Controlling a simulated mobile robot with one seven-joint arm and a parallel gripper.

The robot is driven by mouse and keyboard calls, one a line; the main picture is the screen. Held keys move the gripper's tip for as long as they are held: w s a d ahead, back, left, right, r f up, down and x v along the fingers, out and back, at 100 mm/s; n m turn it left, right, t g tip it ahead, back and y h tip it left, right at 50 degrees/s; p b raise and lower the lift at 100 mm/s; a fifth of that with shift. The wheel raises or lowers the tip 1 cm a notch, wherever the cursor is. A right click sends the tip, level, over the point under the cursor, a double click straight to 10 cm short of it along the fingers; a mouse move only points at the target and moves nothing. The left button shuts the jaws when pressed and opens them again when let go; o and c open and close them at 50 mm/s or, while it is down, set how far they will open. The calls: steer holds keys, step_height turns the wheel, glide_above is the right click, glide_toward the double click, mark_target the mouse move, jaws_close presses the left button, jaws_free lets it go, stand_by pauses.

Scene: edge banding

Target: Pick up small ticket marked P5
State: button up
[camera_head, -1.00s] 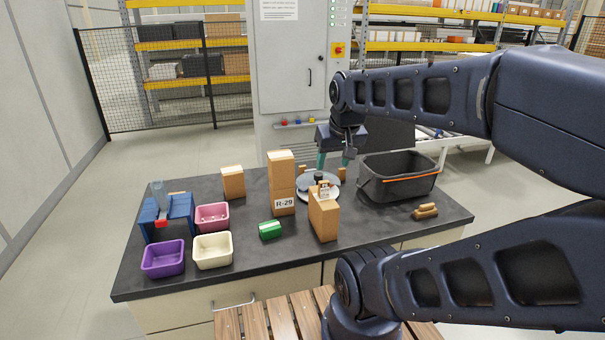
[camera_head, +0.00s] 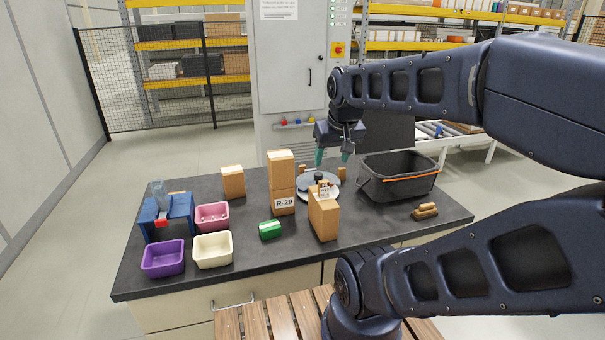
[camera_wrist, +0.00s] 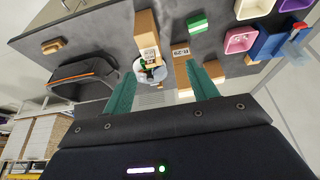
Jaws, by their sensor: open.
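A small white ticket (camera_head: 324,191) with dark print shows at the top of the front cardboard box (camera_head: 324,217); its marking is too small to read. In the wrist view a white printed ticket (camera_wrist: 149,55) shows at the end of that box, beside the round grey disc. I cannot tell whether it is fixed to the box or stands behind it. My gripper (camera_head: 333,158) is open and empty, its green fingers pointing down above and behind the disc. In the wrist view its fingers (camera_wrist: 160,75) are spread on either side of the disc, apart from the ticket.
A round grey disc (camera_head: 304,181) holds small dark and brown items. A tall box stack marked R-29 (camera_head: 281,172) stands left of it, a black crate (camera_head: 398,187) right. A green block (camera_head: 270,230), bins (camera_head: 213,260) and a blue stand (camera_head: 179,207) are farther left.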

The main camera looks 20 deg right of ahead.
steer(key=w+d+r+g, duration=0.1)
steer(key=w+r, duration=0.2)
steer(key=w, duration=1.2)
steer(key=n+g, duration=0.1)
steer(key=g, duration=0.3)
glide_above(303, 166)
steer(key=f, duration=2.8)
steer(key=shift+s+a+f, duration=0.15)
steer(key=shift+s+f, duration=0.15)
steer(key=shift+s, duration=0.05)
steer(key=shift+w+f, duration=0.15)
steer(key=shift+f, duration=5.45)
steer(key=c, duration=1)
